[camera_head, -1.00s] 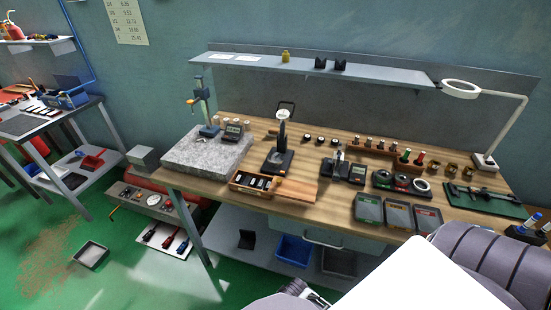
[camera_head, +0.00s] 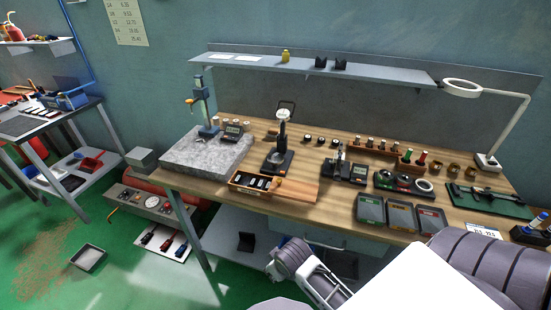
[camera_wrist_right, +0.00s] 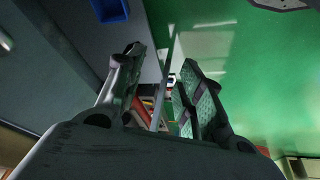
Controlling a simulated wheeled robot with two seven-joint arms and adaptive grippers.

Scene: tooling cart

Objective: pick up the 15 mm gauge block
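The wooden gauge block case (camera_head: 240,188) sits open at the front edge of the bench, left of centre in the head view. Small dark and pale pieces lie in it; they are too small to tell which is the 15 mm block. A wooden board or lid (camera_head: 296,191) lies against its right side. My right gripper (camera_wrist_right: 158,75) is open and empty in the right wrist view, with floor and lower shelf beyond its fingers. In the head view my right arm is low in front of the bench, below and right of the case. My left gripper is out of view.
A granite plate (camera_head: 190,158) is left of the case, and a dial stand (camera_head: 279,150) is behind it. Several shallow trays (camera_head: 401,215) line the front edge to the right. The bench edge and drawer (camera_head: 318,233) are near my right arm. A blue bin (camera_wrist_right: 110,10) is below.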

